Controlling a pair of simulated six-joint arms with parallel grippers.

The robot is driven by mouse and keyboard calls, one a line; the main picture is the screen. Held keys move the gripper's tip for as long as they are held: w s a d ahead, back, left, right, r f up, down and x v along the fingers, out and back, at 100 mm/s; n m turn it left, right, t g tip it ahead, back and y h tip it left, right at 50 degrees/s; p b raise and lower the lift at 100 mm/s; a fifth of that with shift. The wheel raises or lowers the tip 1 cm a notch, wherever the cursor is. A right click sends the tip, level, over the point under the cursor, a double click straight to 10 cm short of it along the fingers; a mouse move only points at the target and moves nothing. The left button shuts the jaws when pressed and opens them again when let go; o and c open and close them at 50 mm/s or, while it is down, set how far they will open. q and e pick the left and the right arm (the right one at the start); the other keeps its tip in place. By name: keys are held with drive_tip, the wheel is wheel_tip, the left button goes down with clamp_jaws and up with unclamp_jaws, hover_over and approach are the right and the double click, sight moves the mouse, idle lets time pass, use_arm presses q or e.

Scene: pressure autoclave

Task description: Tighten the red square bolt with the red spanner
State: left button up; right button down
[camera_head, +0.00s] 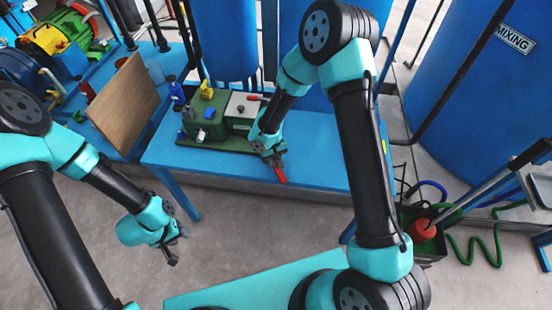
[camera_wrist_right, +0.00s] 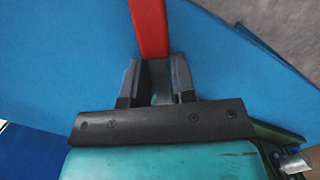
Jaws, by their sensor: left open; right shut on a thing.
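My right gripper (camera_head: 272,156) is shut on the red spanner (camera_head: 280,174) above the blue table, just right of the green device. In the right wrist view the spanner (camera_wrist_right: 149,30) sticks out from between the two dark fingers (camera_wrist_right: 156,82); its far end is out of frame. My left gripper (camera_head: 175,245) is open and empty over the floor, in front of the table and to the left. The green device (camera_head: 207,117) stands on the table with yellow, blue and grey parts on it. I cannot make out the red square bolt; a small red part (camera_head: 253,98) shows on the device's top right.
The blue table (camera_head: 320,165) is clear to the right of the device. A brown board (camera_head: 124,104) leans at the left table. Large blue tanks (camera_head: 480,100) stand behind. A dark bin (camera_head: 425,240) with tools and a green hose (camera_head: 480,245) are at the right.

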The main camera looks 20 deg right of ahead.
drive_tip(key=shift+w+a+r+m+y, duration=0.1)
drive_tip(key=shift+w+a+m+y, duration=0.05)
drive_tip(key=shift+a+m, duration=0.6)
drive_tip(key=shift+w+a+r+m+y, duration=0.1)
drive_tip(key=shift+a+m+y, duration=0.05)
drive_tip(key=shift+a+m, duration=0.6)
drive_tip(key=shift+w+a+f+m, duration=0.15)
drive_tip(key=shift+a+m, duration=0.35)
drive_tip(key=shift+m, duration=0.25)
drive_tip(key=shift+w+a+r+m, duration=0.1)
drive_tip(key=shift+a+m, duration=0.35)
drive_tip(key=shift+m, duration=0.3)
drive_tip(key=shift+d+r, duration=0.1)
drive_tip(key=shift+r, duration=1)
drive_tip(key=shift+s+r, duration=0.15)
drive_tip(key=shift+r, duration=0.2)
drive_tip(key=shift+r, duration=0.75)
drive_tip(key=shift+r, duration=0.15)
